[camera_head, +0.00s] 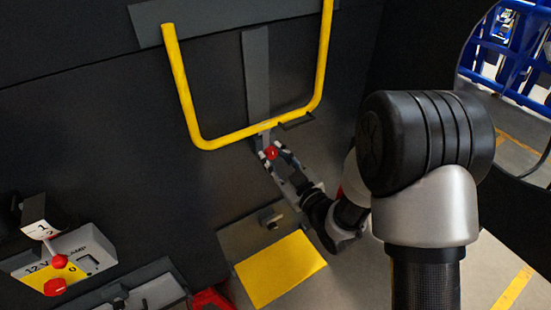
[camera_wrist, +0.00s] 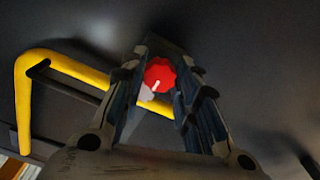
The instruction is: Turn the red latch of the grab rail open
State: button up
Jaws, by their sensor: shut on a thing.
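The yellow grab rail (camera_head: 246,131) is a U shape on the dark wall in the head view; it also crosses the wrist view (camera_wrist: 66,63). The red latch (camera_head: 271,153) is a small red knob just under the rail's lower bar. In the wrist view the red latch (camera_wrist: 160,75) shows a white mark on its face, pointing down and slightly left. My gripper (camera_head: 271,155) reaches up from below, its two fingers on either side of the knob. In the wrist view my gripper (camera_wrist: 158,80) is shut on the latch. The finger contact is partly hidden.
A 12 V switch box (camera_head: 62,262) with red knobs is at the lower left. A yellow plate (camera_head: 281,269) lies below my gripper. A blue rack (camera_head: 510,45) stands at the far right. The wall around the rail is mostly bare.

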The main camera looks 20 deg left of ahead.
jog(key=shift+f+b, duration=0.1)
jog(key=shift+b, duration=0.2)
jog(key=n+b, duration=0.4)
jog(key=b, duration=0.2)
jog(key=shift+f, duration=0.15)
jog(key=n+b, duration=0.4)
jog(key=b, duration=0.2)
jog(key=n, duration=0.2)
jog(key=n+b, duration=0.1)
jog(key=n, duration=0.2)
jog(key=shift+r, duration=0.35)
jog(key=n, duration=0.4)
jog(key=shift+n, duration=0.3)
jog(key=o, duration=1.1)
jog(key=shift+c, duration=0.2)
